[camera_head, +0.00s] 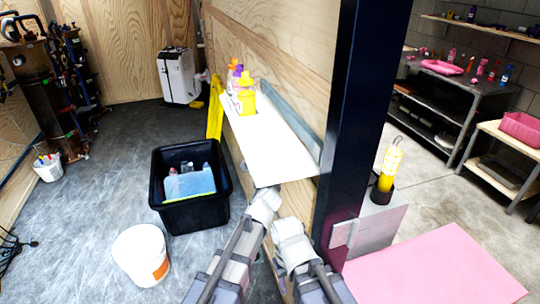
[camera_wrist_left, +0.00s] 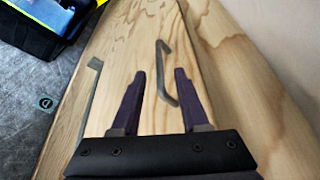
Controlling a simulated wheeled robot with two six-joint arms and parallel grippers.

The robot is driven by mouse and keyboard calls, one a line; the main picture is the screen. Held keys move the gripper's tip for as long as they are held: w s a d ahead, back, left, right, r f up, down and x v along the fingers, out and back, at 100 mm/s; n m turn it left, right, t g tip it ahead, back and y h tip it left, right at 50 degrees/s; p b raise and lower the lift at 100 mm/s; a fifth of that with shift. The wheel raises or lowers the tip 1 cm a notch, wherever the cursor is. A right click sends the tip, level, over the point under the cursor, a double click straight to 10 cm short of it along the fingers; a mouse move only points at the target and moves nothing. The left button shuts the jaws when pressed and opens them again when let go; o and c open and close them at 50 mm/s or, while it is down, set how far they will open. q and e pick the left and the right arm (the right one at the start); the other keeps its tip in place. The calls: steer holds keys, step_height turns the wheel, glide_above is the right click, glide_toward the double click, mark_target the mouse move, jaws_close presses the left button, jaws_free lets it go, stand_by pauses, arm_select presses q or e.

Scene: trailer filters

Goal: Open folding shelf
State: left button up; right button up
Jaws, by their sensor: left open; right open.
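A wooden panel (camera_wrist_left: 215,110) with a grey bent metal handle (camera_wrist_left: 165,75) fills most of the left wrist view; I cannot tell for sure whether it is the folding shelf. My left gripper (camera_wrist_left: 160,74) is open, its two dark fingers pointing at the panel. The handle shows in the gap between the fingertips, not gripped; contact cannot be told. In the head view my left arm reaches under a white shelf (camera_head: 262,140), and its fingers are hidden. My right gripper (camera_head: 289,228) is beside it, low by the wooden wall; its fingers are not clear.
The white shelf sticks out from the wooden wall (camera_head: 275,45) and carries several bottles (camera_head: 246,98). A dark post (camera_head: 355,110) stands at the wall's end. A black crate (camera_head: 190,213) and a white bucket (camera_head: 140,256) stand on the left floor. A pink board (camera_head: 435,270) lies right.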

arm_select(q)
steer(key=b+x, duration=0.1)
steer(key=x, duration=0.6)
steer(key=shift+w+a+f, duration=0.1)
steer(key=shift+w+f, duration=0.05)
steer(key=shift+c, duration=0.4)
jaws_close()
stand_by(0.8)
